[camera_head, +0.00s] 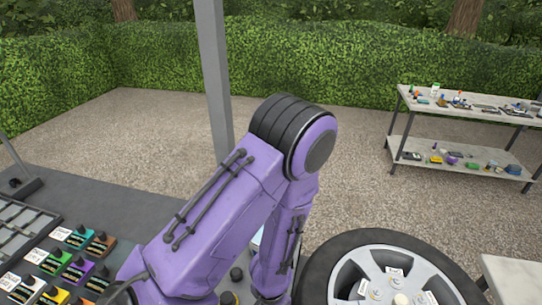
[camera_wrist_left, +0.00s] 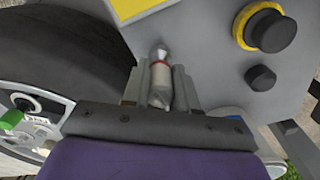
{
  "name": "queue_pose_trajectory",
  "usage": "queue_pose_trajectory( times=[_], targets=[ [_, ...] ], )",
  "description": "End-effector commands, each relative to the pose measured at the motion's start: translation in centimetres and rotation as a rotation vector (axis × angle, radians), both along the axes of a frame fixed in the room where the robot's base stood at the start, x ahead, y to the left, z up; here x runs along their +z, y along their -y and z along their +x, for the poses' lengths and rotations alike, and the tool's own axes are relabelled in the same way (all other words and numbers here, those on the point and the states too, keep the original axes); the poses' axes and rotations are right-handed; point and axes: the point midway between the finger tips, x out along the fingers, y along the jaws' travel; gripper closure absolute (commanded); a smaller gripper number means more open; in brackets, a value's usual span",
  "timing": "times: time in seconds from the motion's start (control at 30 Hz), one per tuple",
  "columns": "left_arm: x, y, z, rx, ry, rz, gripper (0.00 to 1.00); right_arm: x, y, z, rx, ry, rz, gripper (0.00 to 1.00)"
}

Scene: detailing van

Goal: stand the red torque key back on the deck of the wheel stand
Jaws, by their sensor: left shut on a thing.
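In the left wrist view my left gripper (camera_wrist_left: 160,88) is shut on a small grey, rounded piece with a red band, the red torque key (camera_wrist_left: 160,72). Its far end points at the grey deck of the wheel stand (camera_wrist_left: 208,62); I cannot tell whether it touches. The deck carries a yellow patch, a black knob with a yellow collar (camera_wrist_left: 265,27) and a smaller black knob (camera_wrist_left: 260,78). In the head view my purple left arm covers most of the stand, and its gripper is hidden. My right gripper is not in view.
A wheel with a black tyre (camera_head: 325,262) lies beside the stand, right of my arm. A bench with coloured blocks (camera_head: 75,270) is at lower left. A two-tier shelf of small items (camera_head: 400,150) stands at back right. A grey post (camera_head: 213,75) rises behind my arm.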

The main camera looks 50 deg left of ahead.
Motion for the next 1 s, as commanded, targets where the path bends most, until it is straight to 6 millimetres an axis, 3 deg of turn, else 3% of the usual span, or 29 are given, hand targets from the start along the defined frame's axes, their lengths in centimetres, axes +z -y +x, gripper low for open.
queue_pose_trajectory(
  times=[0.63,0.67,0.73,0.77,1.0],
  targets=[
    [-1.4,0.0,0.0,-0.001,0.000,0.000,1.00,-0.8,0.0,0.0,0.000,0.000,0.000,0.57],
    [-1.4,0.0,0.0,0.000,0.000,0.000,0.69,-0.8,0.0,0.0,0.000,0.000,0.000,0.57],
    [-1.3,0.0,0.0,0.000,0.000,0.000,0.46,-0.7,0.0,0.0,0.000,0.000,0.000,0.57],
    [-1.3,0.0,0.0,0.000,0.000,0.000,0.43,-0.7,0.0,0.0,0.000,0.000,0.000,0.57],
    [-1.3,0.0,0.0,0.000,0.000,0.000,0.43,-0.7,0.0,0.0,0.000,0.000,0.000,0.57]
  ],
)
